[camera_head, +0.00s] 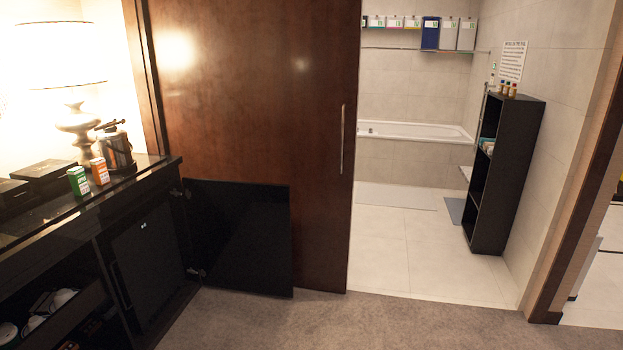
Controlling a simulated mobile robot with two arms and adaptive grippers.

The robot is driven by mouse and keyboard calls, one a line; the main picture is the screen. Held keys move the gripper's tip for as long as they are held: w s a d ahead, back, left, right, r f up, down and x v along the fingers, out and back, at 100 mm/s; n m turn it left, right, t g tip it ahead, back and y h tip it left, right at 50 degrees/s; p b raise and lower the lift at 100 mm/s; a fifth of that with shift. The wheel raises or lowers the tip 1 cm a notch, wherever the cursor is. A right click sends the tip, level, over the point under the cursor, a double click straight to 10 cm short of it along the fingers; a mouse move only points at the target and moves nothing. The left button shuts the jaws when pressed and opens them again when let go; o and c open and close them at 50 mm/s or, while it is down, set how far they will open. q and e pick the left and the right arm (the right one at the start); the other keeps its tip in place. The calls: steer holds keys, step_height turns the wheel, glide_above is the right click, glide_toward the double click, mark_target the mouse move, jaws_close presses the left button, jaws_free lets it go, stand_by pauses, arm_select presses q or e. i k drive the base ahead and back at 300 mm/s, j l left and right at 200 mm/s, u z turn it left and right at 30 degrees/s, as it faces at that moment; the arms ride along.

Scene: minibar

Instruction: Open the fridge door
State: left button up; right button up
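The fridge (150,262) is a dark box set in the lower part of the black cabinet at the left. Its flat front door appears shut and bears a small pale mark. A slim upright strip that looks like a handle (120,285) runs along the door's left side. A black cabinet door panel (240,237) stands swung open to the right of the fridge, hinged on the cabinet's right side. Neither of my grippers is in view.
The black counter (128,182) holds a lamp (80,125), a green box (78,181), an orange box (99,171) and a dark kettle-like vessel (116,150). An open shelf with cups (62,298) is left of the fridge. Carpet (330,325) in front is clear.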

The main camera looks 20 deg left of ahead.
mark_target(145, 257)
steer(key=i+u, duration=0.25)
steer(key=u, duration=0.15)
steer(key=i+u, duration=0.25)
steer(key=u, duration=0.2)
steer(key=i+l+u, duration=0.15)
steer(key=u, duration=0.25)
steer(key=i+l+u, duration=0.2)
steer(key=u, duration=0.25)
steer(key=i+l+u, duration=0.25)
steer(key=u, duration=0.15)
